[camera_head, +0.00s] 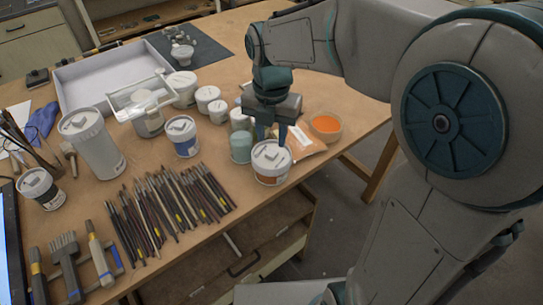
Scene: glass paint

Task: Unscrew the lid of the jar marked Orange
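The jar with an orange band (271,173) stands near the front right edge of the wooden table. Its label text is too small to read. Its white lid (270,155) is on top. My gripper (271,140) points down at the lid, with its two dark fingers apart on either side of the lid's raised middle. I cannot tell whether the fingers touch the lid.
An orange-filled bowl (326,126) and a paint packet (306,142) lie to the right of the jar. A teal jar (241,148) stands close to its left. A blue-banded jar (184,137) and many brushes (168,208) are further left.

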